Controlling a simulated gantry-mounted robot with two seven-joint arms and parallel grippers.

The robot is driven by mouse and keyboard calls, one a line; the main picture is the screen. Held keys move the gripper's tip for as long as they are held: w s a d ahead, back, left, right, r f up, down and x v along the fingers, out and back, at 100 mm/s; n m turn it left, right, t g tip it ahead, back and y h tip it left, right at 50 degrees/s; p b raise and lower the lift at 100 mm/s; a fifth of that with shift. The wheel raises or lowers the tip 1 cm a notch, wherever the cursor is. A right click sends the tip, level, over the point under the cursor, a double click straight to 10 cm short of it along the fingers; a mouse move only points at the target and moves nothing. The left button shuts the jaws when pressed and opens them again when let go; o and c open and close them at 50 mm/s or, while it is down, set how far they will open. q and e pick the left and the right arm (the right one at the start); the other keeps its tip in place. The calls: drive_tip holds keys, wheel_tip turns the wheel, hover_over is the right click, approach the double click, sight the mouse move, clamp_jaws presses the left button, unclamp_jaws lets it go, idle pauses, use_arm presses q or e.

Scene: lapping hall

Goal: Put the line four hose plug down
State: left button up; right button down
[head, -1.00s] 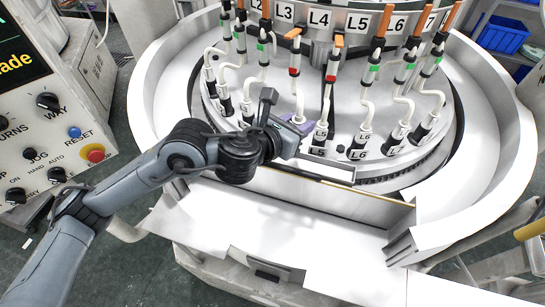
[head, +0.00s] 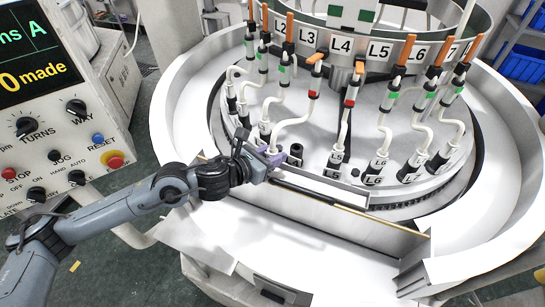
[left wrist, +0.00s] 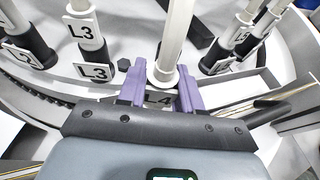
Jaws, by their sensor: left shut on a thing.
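My left gripper (head: 268,158) is shut on the L4 hose plug, at the front left of the round machine. In the left wrist view its purple fingers (left wrist: 162,95) stand either side of the white plug (left wrist: 168,60), with an L4 label (left wrist: 158,100) low between them. The plug's lower end is hidden there. The pale L4 hose (head: 292,121) curves from the ring of lines down to the gripper in the head view. A black socket (head: 295,151) with nothing in it stands just right of the gripper. My right gripper is not in view.
The L3 plug (left wrist: 90,45) stands in its black holder left of my fingers. The L5 plug (head: 338,160) stands right of the empty socket. A low front wall (head: 345,222) and white shelf lie below the gripper. A control panel (head: 60,130) is at left.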

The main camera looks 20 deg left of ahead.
use_arm(q)
drive_tip(key=shift+f, duration=0.8)
drive_tip(key=shift+f, duration=0.1)
drive_tip(key=shift+f, duration=0.1)
drive_tip(key=o, duration=0.6)
